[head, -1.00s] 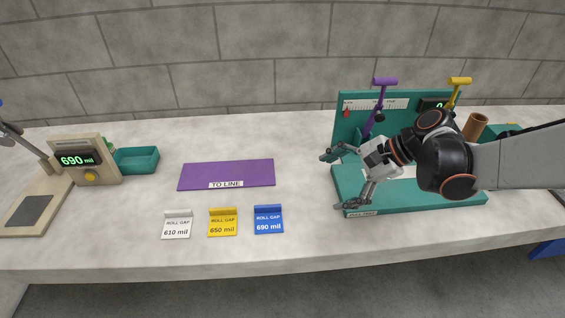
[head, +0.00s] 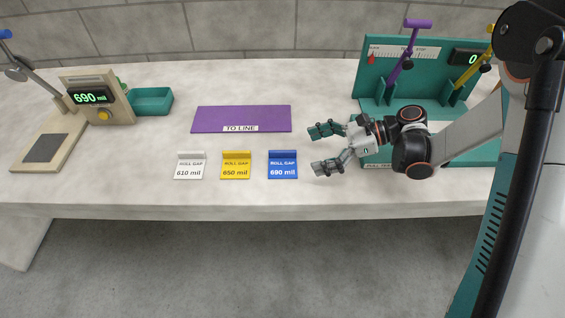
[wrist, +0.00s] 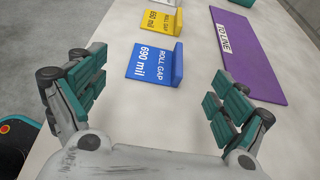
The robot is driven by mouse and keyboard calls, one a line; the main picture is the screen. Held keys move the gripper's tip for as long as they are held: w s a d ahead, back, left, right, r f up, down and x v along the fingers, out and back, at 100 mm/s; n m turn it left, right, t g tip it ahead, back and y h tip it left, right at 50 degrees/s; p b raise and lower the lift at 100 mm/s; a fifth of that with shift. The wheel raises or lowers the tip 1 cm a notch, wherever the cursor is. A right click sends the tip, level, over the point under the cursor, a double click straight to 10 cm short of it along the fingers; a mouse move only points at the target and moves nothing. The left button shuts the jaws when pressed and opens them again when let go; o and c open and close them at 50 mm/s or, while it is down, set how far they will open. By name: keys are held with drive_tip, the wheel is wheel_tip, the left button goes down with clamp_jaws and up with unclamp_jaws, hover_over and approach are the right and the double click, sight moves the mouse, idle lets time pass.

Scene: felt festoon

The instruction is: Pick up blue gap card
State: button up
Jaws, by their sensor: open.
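The blue gap card (head: 283,166) reads "ROLL GAP 690 mil" and stands on the table as the rightmost of a row of cards, with a raised lip along its back edge. In the wrist view the blue card (wrist: 152,66) lies ahead of my gripper, between the lines of its two fingers. My gripper (head: 322,149) is open and empty, just right of the blue card in the head view and apart from it. Its fingers also show in the wrist view (wrist: 158,98).
A yellow card (head: 236,166) and a white card (head: 190,166) stand left of the blue one. A purple "TO LINE" mat (head: 240,117) lies behind them. A teal machine (head: 375,90) with levers is at right. A gauge reading 690 mil (head: 92,98) and a teal tray (head: 152,100) are at left.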

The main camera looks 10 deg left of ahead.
sight(288, 166)
drive_tip(key=x, duration=0.3)
drive_tip(key=shift+b, duration=0.3)
drive_tip(key=shift+f+b+x, duration=0.1)
drive_tip(key=shift+b+x, duration=0.6)
drive_tip(key=shift+x, duration=0.6)
drive_tip(key=shift+f+b+x, duration=0.15)
drive_tip(key=shift+b+x, duration=0.5)
drive_tip(key=shift+x, duration=0.7)
drive_tip(key=shift+s+d, duration=0.1)
drive_tip(key=shift+d, duration=0.1)
drive_tip(key=c, duration=0.9)
